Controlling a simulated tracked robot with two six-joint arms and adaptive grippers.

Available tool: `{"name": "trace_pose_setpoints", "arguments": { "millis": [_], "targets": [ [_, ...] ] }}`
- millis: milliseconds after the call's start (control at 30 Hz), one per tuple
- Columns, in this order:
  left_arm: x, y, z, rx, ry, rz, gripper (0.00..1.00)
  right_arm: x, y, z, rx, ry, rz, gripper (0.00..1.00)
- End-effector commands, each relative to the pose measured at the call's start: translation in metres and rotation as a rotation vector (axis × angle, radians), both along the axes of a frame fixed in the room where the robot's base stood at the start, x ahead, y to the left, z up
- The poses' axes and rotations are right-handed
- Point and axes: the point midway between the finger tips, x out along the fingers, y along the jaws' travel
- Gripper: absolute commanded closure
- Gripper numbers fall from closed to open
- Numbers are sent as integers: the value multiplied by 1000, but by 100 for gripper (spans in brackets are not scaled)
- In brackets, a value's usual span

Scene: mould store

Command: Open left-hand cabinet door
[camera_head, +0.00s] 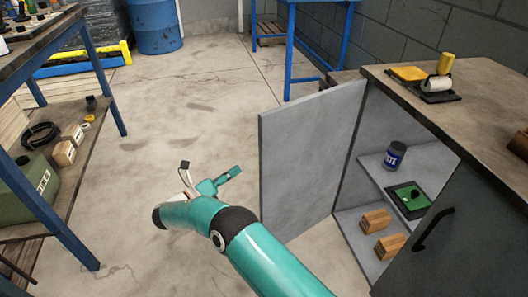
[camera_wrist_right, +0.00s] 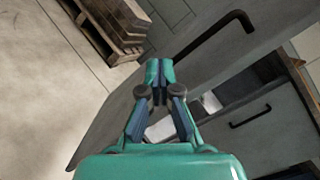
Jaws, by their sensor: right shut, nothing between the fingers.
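The left-hand cabinet door (camera_head: 310,160) stands wide open in the head view, swung out from the cabinet (camera_head: 440,90); it looks like a plain grey panel there. In the right wrist view a grey door panel with a black bar handle (camera_wrist_right: 215,38) lies beyond the fingers. The right-hand door (camera_head: 440,250) is closed, with its own black handle (camera_head: 432,230). My right gripper (camera_head: 236,171) is to the left of the open door, apart from the handle. Its fingertips meet in the right wrist view (camera_wrist_right: 160,72), with nothing between them. My left gripper is out of view.
Cabinet shelves hold a dark tin (camera_head: 395,155), a green tray (camera_head: 408,200) and wooden blocks (camera_head: 375,221). A blue-legged workbench (camera_head: 98,85) stands at left. A blue barrel (camera_head: 155,25) and a pallet (camera_wrist_right: 108,25) are farther off. The floor between is clear.

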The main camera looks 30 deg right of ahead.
Motion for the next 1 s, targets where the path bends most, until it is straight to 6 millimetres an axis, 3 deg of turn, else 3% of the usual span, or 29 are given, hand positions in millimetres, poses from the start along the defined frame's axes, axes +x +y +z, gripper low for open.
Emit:
{"name": "trace_pose_setpoints", "arguments": {
  "millis": [267,467,600,800,1000],
  "targets": [
    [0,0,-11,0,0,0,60,-38,20,21,-116,437,224,100],
    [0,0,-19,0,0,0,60,-92,24,49,-215,665,374,100],
    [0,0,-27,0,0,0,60,-142,19,71,-286,769,473,100],
    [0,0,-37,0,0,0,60,-207,5,106,-342,765,570,100],
    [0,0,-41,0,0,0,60,-219,5,138,-327,657,591,100]
  ]
}}
